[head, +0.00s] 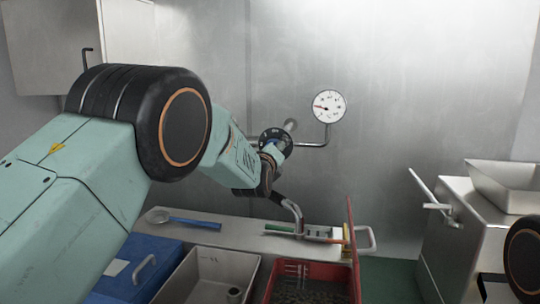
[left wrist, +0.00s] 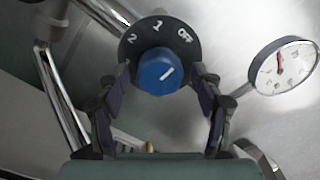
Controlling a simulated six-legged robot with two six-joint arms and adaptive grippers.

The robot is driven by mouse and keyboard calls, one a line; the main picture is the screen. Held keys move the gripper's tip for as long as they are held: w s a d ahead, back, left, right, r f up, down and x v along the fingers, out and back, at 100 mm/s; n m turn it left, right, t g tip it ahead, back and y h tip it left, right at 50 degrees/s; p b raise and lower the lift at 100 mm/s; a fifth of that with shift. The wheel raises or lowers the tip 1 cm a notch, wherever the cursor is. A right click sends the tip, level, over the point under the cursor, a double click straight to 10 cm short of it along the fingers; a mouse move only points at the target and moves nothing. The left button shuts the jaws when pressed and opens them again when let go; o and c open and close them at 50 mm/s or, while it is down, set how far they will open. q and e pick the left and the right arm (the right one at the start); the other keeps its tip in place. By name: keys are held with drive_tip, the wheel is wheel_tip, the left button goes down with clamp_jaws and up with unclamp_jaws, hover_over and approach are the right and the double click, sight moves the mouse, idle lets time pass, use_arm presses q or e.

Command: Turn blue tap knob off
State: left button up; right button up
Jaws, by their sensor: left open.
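The blue tap knob (left wrist: 159,73) sits on a round black dial (left wrist: 143,43) marked 2, 1 and OFF in the left wrist view. My right gripper is not in view.
A pressure gauge (head: 329,106) stands close right of the dial on a pipe. A bent spout (head: 293,212) hangs below. The counter (head: 225,229) holds a blue-handled ladle (head: 190,221); a blue box (head: 119,266), grey bin (head: 196,274) and red bin (head: 266,282) stand in front.

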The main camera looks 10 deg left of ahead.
use_arm(q)
drive_tip(key=s, duration=1.1)
drive_tip(key=shift+s, duration=0.35)
drive_tip(key=shift+w, duration=0.1)
